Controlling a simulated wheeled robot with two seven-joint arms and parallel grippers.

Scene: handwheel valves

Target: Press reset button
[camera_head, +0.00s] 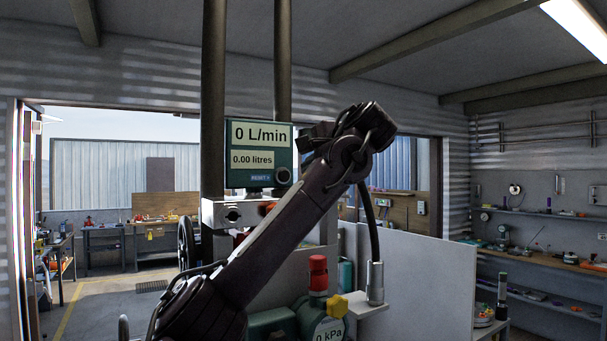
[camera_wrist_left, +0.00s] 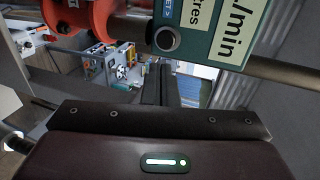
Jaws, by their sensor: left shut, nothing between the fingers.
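The flow meter (camera_head: 259,155) is a green box reading 0 L/min and 0.00 litres, with a blue "RESET" label. The reset button (camera_head: 283,176) is a dark round knob at its lower right corner; it also shows at the top of the left wrist view (camera_wrist_left: 166,39). My left gripper (camera_head: 305,143) is just right of the meter in the head view, above the button's height. It is shut and empty; its dark fingers show below the button in the left wrist view (camera_wrist_left: 157,72). I cannot tell whether it touches the meter. My right gripper is not in view.
Dark vertical pipes (camera_head: 214,90) stand behind and beside the meter. A red-capped device (camera_head: 318,275) and a kPa gauge (camera_head: 328,329) sit below my left arm. A white panel (camera_head: 430,285) stands at the right. Workbenches (camera_head: 560,262) line the walls.

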